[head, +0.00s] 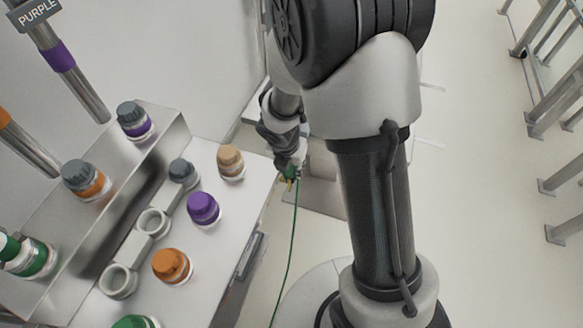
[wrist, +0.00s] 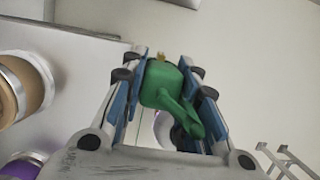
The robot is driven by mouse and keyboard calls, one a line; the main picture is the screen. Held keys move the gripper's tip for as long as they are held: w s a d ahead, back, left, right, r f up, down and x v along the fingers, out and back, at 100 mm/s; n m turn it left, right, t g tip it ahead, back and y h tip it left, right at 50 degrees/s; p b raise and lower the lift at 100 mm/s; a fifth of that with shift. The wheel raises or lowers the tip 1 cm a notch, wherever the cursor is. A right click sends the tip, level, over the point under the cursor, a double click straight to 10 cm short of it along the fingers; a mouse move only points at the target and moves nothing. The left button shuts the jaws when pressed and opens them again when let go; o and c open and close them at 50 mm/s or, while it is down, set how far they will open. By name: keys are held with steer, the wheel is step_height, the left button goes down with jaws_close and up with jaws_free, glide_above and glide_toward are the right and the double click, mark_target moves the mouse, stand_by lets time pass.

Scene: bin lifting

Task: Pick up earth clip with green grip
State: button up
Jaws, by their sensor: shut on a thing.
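The earth clip with the green grip (wrist: 162,85) is between the fingers of my gripper (wrist: 165,85) in the wrist view. The blue-padded fingers are shut on its green body. A small brass-coloured tip shows at its far end. In the head view my gripper (head: 290,172) is beside the far right edge of the white table, with the green clip (head: 291,171) at its fingertips. A thin green cable (head: 293,230) hangs from the clip down past the table edge. Part of the clip is hidden by the fingers.
A white table (head: 240,198) holds purple (head: 203,208), orange (head: 172,265) and tan (head: 230,161) capped pieces and empty white rings. A metal shelf (head: 160,140) with more capped pieces stands at left. Metal railings (head: 560,100) stand at right. Open floor lies between.

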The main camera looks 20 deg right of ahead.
jaws_close()
steer(key=shift+r, duration=0.1)
step_height(320, 180, up, 20)
steer(key=p, duration=1.2)
